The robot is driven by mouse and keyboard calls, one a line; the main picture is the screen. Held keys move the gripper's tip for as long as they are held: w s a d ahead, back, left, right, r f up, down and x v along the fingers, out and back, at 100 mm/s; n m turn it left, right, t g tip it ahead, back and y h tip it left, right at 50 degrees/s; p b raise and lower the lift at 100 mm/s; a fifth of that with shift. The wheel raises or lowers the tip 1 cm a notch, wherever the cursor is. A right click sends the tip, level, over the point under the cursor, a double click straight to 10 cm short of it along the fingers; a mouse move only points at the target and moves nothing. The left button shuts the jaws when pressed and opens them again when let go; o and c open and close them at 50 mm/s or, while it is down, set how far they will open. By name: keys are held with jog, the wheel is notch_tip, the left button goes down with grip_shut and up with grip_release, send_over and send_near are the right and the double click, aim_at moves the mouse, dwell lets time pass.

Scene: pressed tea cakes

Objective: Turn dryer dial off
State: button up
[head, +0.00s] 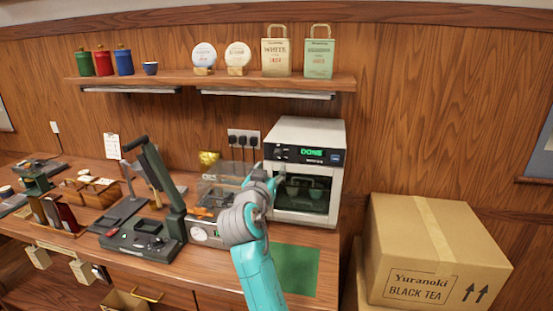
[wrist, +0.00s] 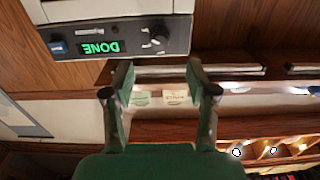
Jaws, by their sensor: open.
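The dryer (head: 306,131) is a white box with a dark control strip and a glass door, on the right end of the counter. Its green display (head: 312,153) reads DONE. The dark dial (wrist: 154,38) sits on the strip in the wrist view, where the panel appears upside down. My gripper (wrist: 158,72) is open and empty, its two fingers below the dial in that view and apart from it. In the head view my gripper (head: 262,180) is in front of the dryer's left side and partly covers it. The dial's exact setting is too small to read.
A shelf (head: 220,80) with tins, round tea cakes and paper bags runs above. A press (head: 160,205) and several small items stand left on the counter. A green mat (head: 300,268) lies in front of the dryer. A large carton (head: 430,240) stands right.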

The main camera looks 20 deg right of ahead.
aim_at(277, 157)
jog(key=x, duration=0.8)
jog(key=shift+d, duration=0.1)
grip_shut()
